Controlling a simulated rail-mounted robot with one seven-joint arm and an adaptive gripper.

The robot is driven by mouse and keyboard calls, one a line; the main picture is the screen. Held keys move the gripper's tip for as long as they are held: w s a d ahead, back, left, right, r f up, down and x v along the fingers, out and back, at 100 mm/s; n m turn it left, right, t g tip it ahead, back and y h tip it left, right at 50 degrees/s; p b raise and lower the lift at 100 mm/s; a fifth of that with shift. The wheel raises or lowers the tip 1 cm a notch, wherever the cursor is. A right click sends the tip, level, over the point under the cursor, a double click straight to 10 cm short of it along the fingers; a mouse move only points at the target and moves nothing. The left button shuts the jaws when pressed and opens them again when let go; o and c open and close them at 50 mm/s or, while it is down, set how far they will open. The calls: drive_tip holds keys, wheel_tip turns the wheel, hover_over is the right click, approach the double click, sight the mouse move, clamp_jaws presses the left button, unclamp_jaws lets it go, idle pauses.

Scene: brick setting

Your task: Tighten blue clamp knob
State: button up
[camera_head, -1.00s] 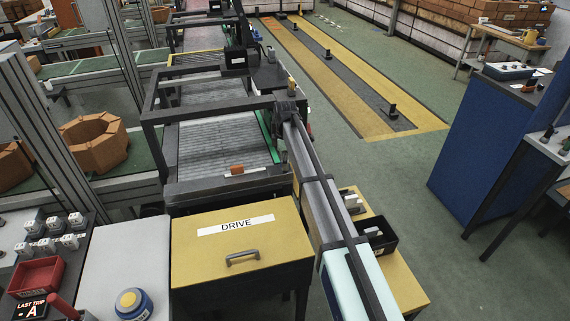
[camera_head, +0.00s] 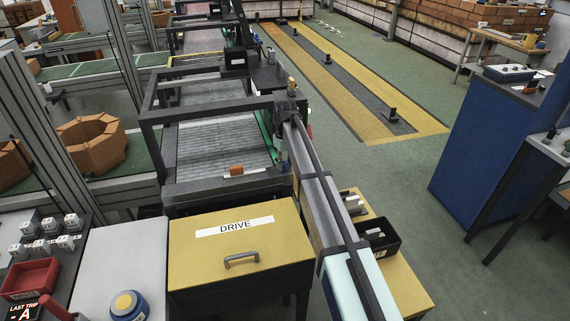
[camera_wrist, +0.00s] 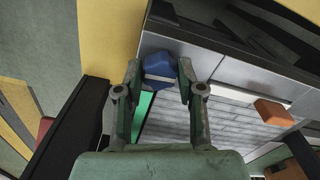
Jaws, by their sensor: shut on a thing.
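The blue clamp knob (camera_wrist: 159,66) shows in the wrist view, at the top middle, beside a light grey panel. My gripper (camera_wrist: 159,76) has one finger on each side of the knob and is shut on it. The fingertips partly cover the knob's sides. In the head view my arm reaches forward along the right side of the roller conveyor (camera_head: 225,135). The knob and the gripper's fingers cannot be made out there.
A yellow box marked DRIVE (camera_head: 240,265) stands at the near end of the conveyor. An orange-brown block (camera_head: 236,170) lies on the conveyor's near edge. A black bin (camera_head: 378,238) is right of my arm. A blue cabinet (camera_head: 495,145) stands further right, with clear floor between.

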sight(284, 163)
drive_tip(key=m, duration=0.6)
drive_tip(key=shift+b, duration=0.35)
idle(0.3)
drive_tip(key=o, duration=1.1)
drive_tip(key=shift+o, duration=0.2)
wheel_tip(284, 163, up, 12)
drive_tip(key=shift+a, duration=0.1)
